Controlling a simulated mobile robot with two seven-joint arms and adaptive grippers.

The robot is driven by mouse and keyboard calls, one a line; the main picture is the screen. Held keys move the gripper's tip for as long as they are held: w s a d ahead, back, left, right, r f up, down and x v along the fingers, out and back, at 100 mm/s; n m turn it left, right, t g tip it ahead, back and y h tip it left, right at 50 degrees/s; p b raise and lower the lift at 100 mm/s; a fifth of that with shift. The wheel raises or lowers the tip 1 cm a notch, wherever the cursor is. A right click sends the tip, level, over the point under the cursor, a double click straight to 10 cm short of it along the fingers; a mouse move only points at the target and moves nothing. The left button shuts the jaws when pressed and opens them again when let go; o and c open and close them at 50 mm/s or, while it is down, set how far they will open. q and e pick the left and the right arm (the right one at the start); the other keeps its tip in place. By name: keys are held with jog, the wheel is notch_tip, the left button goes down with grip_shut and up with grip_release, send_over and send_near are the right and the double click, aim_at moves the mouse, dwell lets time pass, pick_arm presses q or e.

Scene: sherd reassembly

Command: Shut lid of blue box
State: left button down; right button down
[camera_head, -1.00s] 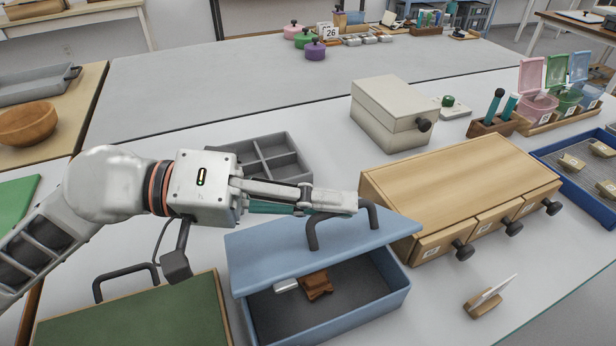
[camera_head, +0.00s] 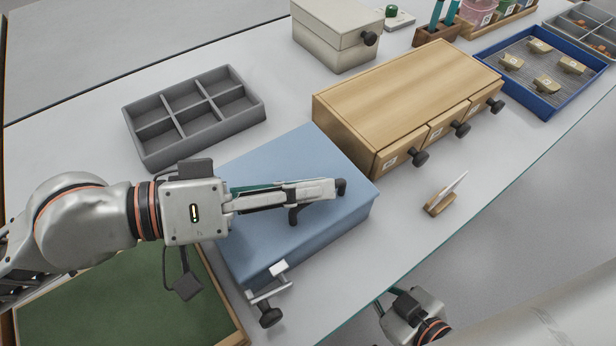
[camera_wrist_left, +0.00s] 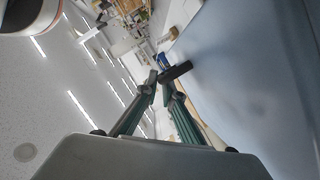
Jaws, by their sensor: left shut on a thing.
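The blue box (camera_head: 320,237) stands on the white table, with its blue lid (camera_head: 325,158) lying down flat over it; no gap or inside shows. My left gripper (camera_head: 335,189) lies over the lid, shut on its dark handle (camera_head: 293,215). In the left wrist view the green-sided fingers (camera_wrist_left: 164,82) meet at the dark handle (camera_wrist_left: 176,71), beside the blue lid surface (camera_wrist_left: 245,75). My right gripper (camera_head: 408,312) shows only in part at the bottom edge, off the box; its fingers cannot be made out.
A pale metal piece with a black knob (camera_head: 270,317) is at the box's near left corner. A wooden drawer unit (camera_head: 410,95) stands close behind right. A grey divided tray (camera_head: 195,115) is behind left, a green board (camera_head: 120,300) at front left. A small card holder (camera_head: 440,203) stands right.

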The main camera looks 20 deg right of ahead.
pick_arm(q)
jog(key=shift+f, duration=0.45)
jog(key=c, duration=2.2)
grip_release()
jog(key=shift+r, duration=0.15)
jog(key=v, duration=1.2)
